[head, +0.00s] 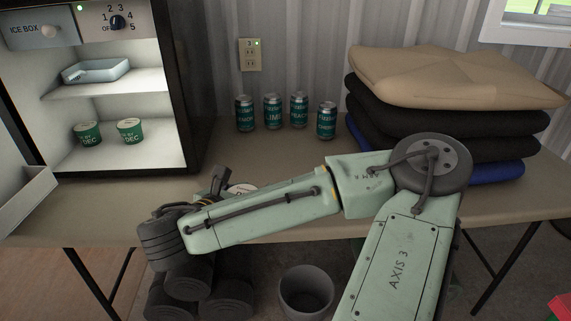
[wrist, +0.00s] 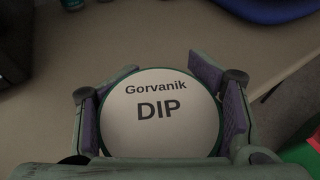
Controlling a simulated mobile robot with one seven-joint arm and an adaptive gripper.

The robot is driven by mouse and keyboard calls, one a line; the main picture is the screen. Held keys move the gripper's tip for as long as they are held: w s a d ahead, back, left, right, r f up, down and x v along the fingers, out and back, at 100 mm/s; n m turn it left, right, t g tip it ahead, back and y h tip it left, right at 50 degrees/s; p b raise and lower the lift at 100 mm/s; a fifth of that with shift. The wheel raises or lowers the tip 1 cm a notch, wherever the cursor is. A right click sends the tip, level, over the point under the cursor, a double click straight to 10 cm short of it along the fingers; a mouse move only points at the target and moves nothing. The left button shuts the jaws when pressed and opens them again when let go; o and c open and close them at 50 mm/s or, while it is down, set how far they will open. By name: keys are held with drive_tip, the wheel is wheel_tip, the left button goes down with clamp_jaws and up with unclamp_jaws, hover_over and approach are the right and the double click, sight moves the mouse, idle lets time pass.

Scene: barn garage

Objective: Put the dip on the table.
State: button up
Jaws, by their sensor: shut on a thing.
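The dip (wrist: 161,112) is a round tub with a white lid reading "Gorvanik DIP" and a green rim. My gripper (wrist: 164,84) is shut on it, with one finger pad on each side. In the head view, my arm hides most of my gripper (head: 222,184), and only part of the dip's white lid (head: 243,188) shows. The dip is over the front part of the beige table (head: 270,160), label up. I cannot tell whether its base touches the tabletop.
An open ice box (head: 187,85) stands at the left with two green tubs and a tray inside. Several teal cans (head: 272,112) stand at the back. Folded cloths (head: 450,80) are stacked at the right. A bin (head: 306,293) is on the floor.

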drive_tip(key=w+d, duration=0.1)
drive_tip(key=w, duration=0.3)
drive_tip(key=w+d+f+p, duration=0.1)
drive_tip(key=w, duration=0.4)
drive_tip(key=w+d, duration=0.1)
drive_tip(key=w, duration=0.3)
drive_tip(key=shift+w+d+f, duration=0.15)
drive_tip(key=shift+w+d, duration=0.05)
drive_tip(key=shift+w, duration=0.2)
drive_tip(key=shift+f+p, duration=0.45)
drive_tip(key=shift+f, duration=1.35)
drive_tip(key=shift+f, duration=0.15)
drive_tip(key=o, duration=1.5)
